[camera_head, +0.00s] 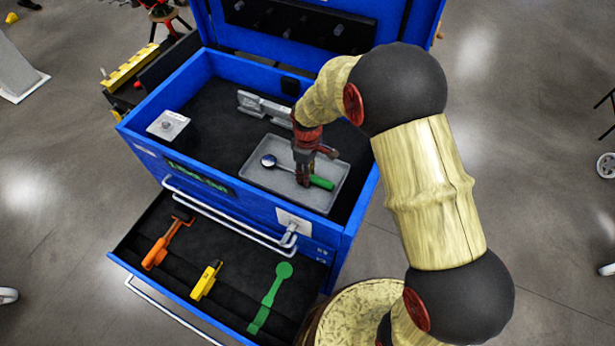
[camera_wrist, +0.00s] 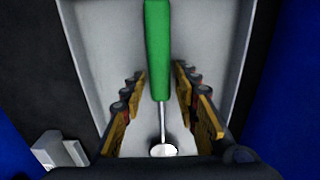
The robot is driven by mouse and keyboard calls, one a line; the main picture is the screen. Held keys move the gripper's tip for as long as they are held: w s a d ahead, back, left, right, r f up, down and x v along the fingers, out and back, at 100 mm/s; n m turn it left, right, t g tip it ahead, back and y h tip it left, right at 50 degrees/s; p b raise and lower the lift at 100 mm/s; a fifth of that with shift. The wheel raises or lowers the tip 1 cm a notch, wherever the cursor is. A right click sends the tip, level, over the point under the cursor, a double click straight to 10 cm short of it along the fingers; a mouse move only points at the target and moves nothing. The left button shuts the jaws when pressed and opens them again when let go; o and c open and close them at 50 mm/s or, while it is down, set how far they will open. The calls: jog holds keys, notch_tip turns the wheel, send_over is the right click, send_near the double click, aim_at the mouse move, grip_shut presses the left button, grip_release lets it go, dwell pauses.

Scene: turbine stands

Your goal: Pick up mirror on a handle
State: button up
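The mirror on a handle (camera_head: 321,183) lies in a grey tray (camera_head: 259,178) inside the blue tool chest. It has a green handle, a thin metal stem and a round mirror head toward the left. My gripper (camera_head: 303,180) points down over the tray and hides part of the stem. In the wrist view the green handle (camera_wrist: 158,50) runs between the two fingers of my gripper (camera_wrist: 160,105), with a gap on each side. The fingers are open. The head shows at the bottom of the wrist view, partly hidden.
The blue chest (camera_head: 152,150) has raised walls and an open lid behind. A grey block (camera_head: 168,125) and a grey tool (camera_head: 262,106) lie in it. The open drawer below holds an orange tool (camera_head: 166,243), a yellow tool (camera_head: 206,281) and a green piece (camera_head: 270,296).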

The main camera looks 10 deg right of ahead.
jog(key=c, duration=0.6)
grip_shut()
